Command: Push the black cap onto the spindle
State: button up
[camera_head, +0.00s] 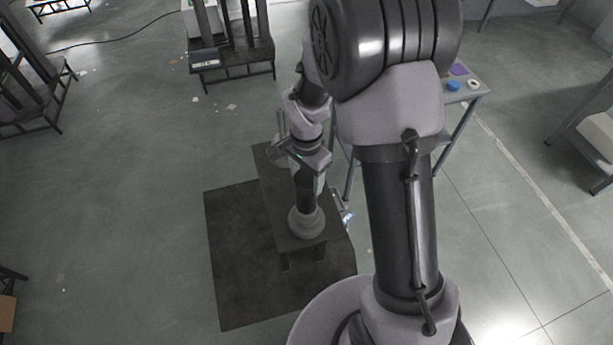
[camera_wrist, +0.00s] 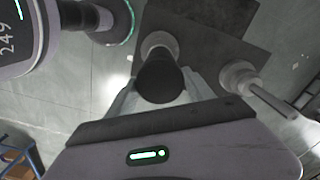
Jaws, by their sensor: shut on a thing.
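My gripper (camera_wrist: 160,92) is shut on the black cap (camera_wrist: 160,78), a dark cylinder between its two pale fingers in the wrist view. Just beyond the cap a pale round foot (camera_wrist: 158,42) shows. In the head view my gripper (camera_head: 308,168) is above a dark cylinder and a pale round foot (camera_head: 305,223) on a dark bench (camera_head: 290,241). A second pale foot with a thin post (camera_wrist: 272,101) stands to the right in the wrist view. I cannot tell which foot belongs to the spindle, or whether the cap touches it.
A dark mat (camera_head: 235,262) lies on the floor under the bench. A side table behind my arm holds a blue ring (camera_head: 453,86), a purple piece (camera_head: 458,70) and a white ring (camera_head: 474,84). Dark frames stand at the back and left. Open floor lies to the left.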

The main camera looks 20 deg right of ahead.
jog(key=shift+f+b, duration=0.6)
jog(key=shift+b, duration=0.15)
dwell(0.7)
jog(key=shift+s, duration=0.1)
dwell(1.1)
jog(key=o, duration=1.8)
jog(key=shift+r+p, duration=2.1)
jog(key=shift+r, duration=1.5)
jog(key=shift+f, duration=0.1)
grip_shut()
jog(key=shift+f, duration=0.15)
